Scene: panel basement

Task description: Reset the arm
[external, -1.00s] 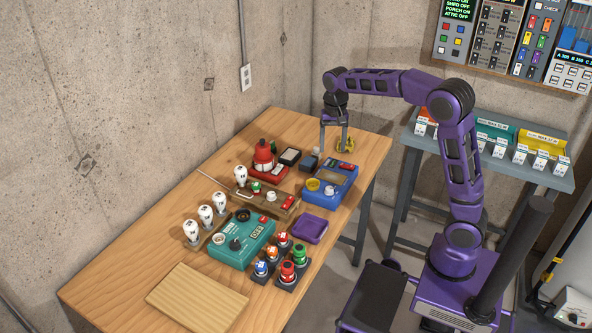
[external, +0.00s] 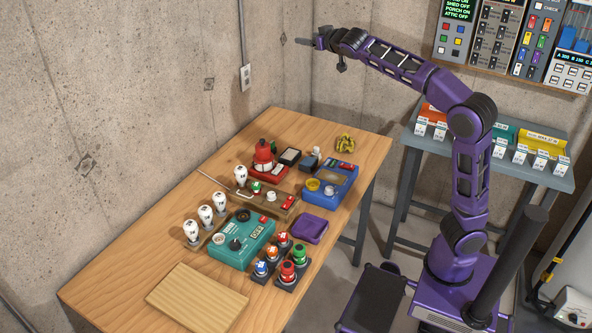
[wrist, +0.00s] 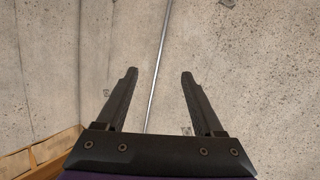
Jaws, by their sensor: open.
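My gripper (external: 308,42) is raised high above the far end of the wooden table, pointing left toward the concrete wall. In the wrist view my gripper (wrist: 158,75) has its two dark fingers spread apart with nothing between them. My purple arm (external: 400,62) reaches up and to the left from its base at the right of the table. A yellow object (external: 345,143) lies on the far end of the table, below and apart from my gripper.
The wooden table (external: 120,278) holds a green box (external: 243,240), a blue device (external: 331,181), a red lamp (external: 263,157), several white bulbs and several coloured buttons. A grey side table (external: 500,165) with bins stands behind my arm.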

